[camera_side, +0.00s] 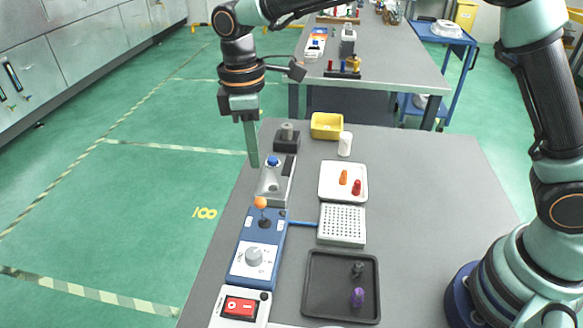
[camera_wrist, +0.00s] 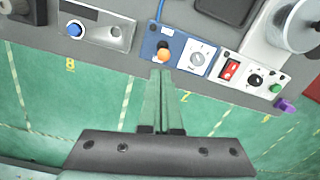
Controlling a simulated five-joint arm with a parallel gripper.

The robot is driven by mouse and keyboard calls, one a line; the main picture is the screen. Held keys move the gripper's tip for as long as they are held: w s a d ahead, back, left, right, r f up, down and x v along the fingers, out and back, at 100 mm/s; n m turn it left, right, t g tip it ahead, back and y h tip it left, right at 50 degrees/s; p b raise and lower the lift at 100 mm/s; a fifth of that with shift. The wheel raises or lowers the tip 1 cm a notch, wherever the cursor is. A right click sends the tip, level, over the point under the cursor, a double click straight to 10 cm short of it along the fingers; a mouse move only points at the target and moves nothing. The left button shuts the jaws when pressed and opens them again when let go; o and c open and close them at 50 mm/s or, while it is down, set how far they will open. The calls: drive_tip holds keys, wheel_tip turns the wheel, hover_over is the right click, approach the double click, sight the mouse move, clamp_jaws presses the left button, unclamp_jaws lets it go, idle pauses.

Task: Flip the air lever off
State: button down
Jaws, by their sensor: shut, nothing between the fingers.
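The air lever (camera_side: 260,202) is a short stalk with an orange ball on a blue box (camera_side: 238,269), which also has a round grey dial (camera_side: 254,257). In the side view the ball sits up and slightly left of its dark base; I cannot tell which position this is. The orange ball (camera_wrist: 165,54) also shows in the wrist view, just beyond my fingertips. My gripper (camera_side: 254,165) points down, shut and empty. Its tips are above and behind the lever in the side view, near the grey unit with a blue button (camera_side: 273,160). The gripper appears apart from the lever.
A red rocker switch (camera_side: 240,307) sits in front of the blue box. To the right are a perforated white block (camera_side: 342,224), joined by a blue hose, a black tray (camera_side: 311,295) and a white tray (camera_side: 329,180) with orange and red pieces. The bench's left edge is close by.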

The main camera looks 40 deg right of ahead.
sight(260, 201)
drive_tip(key=s+d+f+n+t+y, duration=0.15)
drive_tip(key=s+d+n+t, duration=0.4)
drive_tip(key=s+n, duration=0.6)
drive_tip(key=shift+n+g+y, duration=0.25)
drive_tip(key=shift+n+y, duration=0.2)
drive_tip(key=shift+y, duration=0.1)
drive_tip(key=w+a+f, duration=0.1)
drive_tip(key=w+f, duration=0.1)
drive_tip(key=w+a+f, duration=0.1)
drive_tip(key=w+f, duration=0.1)
drive_tip(key=f, duration=0.1)
drive_tip(key=w+a+f, duration=0.1)
drive_tip(key=w+f, duration=0.1)
drive_tip(key=f, duration=0.1)
drive_tip(key=shift+w+f, duration=0.15)
drive_tip(key=shift+f, duration=0.05)
drive_tip(key=shift+w+a+r, duration=0.1)
drive_tip(key=shift+w+a, duration=0.25)
drive_tip(key=shift+w, duration=0.2)
drive_tip(key=shift+w+a+r+g+h, duration=0.25)
drive_tip(key=shift+w+a+g+h, duration=0.4)
drive_tip(key=shift+g, duration=0.55)
drive_tip(key=shift+w+a, duration=0.45)
drive_tip(key=shift+a, duration=0.05)
